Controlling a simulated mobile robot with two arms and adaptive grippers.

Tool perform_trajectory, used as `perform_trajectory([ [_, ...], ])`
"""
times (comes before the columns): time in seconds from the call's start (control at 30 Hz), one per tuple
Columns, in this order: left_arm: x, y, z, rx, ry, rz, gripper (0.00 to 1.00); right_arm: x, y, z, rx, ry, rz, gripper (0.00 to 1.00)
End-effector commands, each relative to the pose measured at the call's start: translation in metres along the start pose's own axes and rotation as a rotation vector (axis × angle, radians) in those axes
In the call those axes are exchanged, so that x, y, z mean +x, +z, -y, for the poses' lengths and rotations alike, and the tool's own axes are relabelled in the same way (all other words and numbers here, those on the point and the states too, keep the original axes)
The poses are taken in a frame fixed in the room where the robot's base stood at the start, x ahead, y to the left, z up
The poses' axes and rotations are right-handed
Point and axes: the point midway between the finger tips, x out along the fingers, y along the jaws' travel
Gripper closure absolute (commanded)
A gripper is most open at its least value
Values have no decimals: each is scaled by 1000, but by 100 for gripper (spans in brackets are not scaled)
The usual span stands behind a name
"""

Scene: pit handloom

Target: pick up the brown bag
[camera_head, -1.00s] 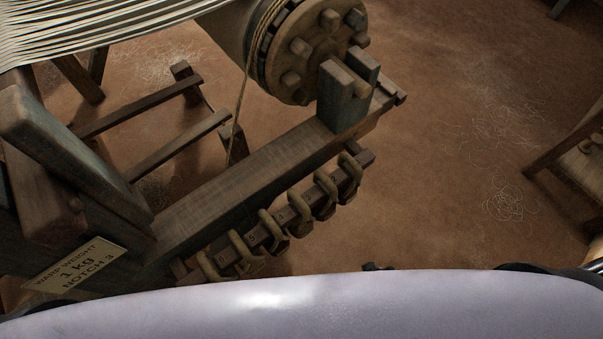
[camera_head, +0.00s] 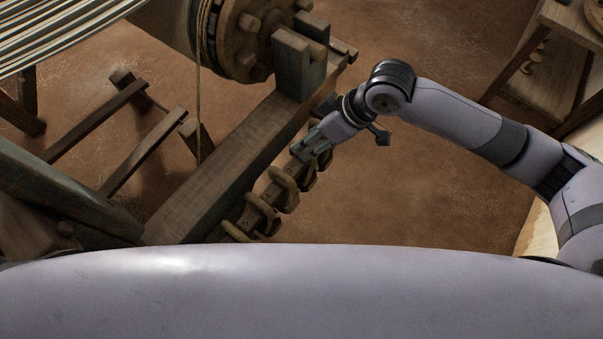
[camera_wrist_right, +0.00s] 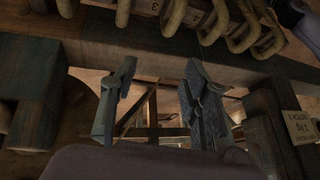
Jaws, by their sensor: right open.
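I cannot make out a brown bag for certain in either view. Several tan, bag-like loops (camera_head: 283,187) hang on a numbered wooden rail beside the loom beam; they also show along the top of the wrist view (camera_wrist_right: 212,24). What hangs below them is hidden. My right gripper (camera_head: 311,148) is over the far end of this rail and covers part of it. In the wrist view my right gripper's two fingers (camera_wrist_right: 156,100) are wide apart with nothing between them. My left gripper is in neither view.
A thick loom beam (camera_head: 225,150) runs beside the rail, with a pegged roller (camera_head: 258,35) and upright block (camera_head: 299,65) at its far end. A label (camera_wrist_right: 301,126) shows at right in the wrist view. A wooden stand (camera_head: 550,60) is at right. Floor (camera_head: 400,190) is clear between.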

Motion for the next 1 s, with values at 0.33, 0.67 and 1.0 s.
perform_trajectory([
  [0.33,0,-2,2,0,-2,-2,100,-36,12,-64,118,39,82,58],
  [0.67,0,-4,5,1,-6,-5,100,12,17,-68,131,37,87,58],
  [1.0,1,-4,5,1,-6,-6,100,75,22,-70,129,39,86,58],
])
